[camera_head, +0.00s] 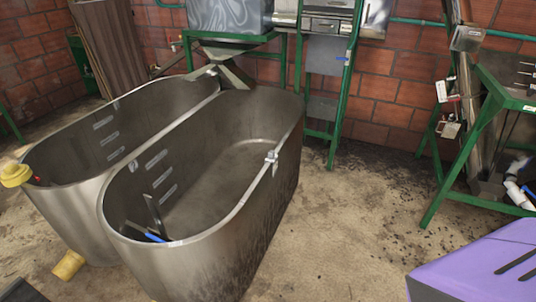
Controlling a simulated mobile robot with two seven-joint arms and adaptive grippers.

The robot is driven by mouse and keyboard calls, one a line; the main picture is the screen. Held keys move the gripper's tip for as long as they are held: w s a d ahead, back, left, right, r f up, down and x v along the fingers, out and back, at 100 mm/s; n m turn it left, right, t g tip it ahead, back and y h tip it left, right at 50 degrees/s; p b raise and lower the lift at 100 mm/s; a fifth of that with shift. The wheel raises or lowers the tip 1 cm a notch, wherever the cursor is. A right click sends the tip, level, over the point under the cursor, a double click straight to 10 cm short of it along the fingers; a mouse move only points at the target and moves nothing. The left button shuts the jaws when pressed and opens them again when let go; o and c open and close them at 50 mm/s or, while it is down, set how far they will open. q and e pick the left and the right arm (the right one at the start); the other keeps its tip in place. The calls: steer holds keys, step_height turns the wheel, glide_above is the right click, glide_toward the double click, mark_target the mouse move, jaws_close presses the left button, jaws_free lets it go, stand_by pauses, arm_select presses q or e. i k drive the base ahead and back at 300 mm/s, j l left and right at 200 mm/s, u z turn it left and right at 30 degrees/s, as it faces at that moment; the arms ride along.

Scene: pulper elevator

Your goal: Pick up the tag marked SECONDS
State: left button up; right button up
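Two small pale tags are in the head view at the right. One white tag (441,91) with some red near it hangs by the sloping metal chute. Another pale tag (449,129) hangs lower, beside the green stand's leg. The print on both is too small to read, so I cannot tell whether either says SECONDS. A small white label (529,108) is on the green stand's edge, also unreadable. Neither of my grippers shows in this view.
Two long metal tanks, one at the left (59,170) and one nearer the middle (262,225), fill the left half. A green stand (459,178) is at the right. A purple slotted box-like thing (470,266) is at the lower right. Dirty floor (350,215) between them is open.

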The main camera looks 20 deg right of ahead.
mark_target(272, 157)
steer(key=i+l, duration=0.15)
steer(key=l, duration=0.25)
steer(key=i+l+u, duration=0.1)
steer(key=l, duration=0.35)
steer(key=i+l, duration=0.2)
steer(key=l, duration=0.25)
steer(key=i+l+u, duration=0.1)
steer(key=l, duration=0.3)
steer(key=i+l, duration=0.15)
steer(key=l, duration=0.3)
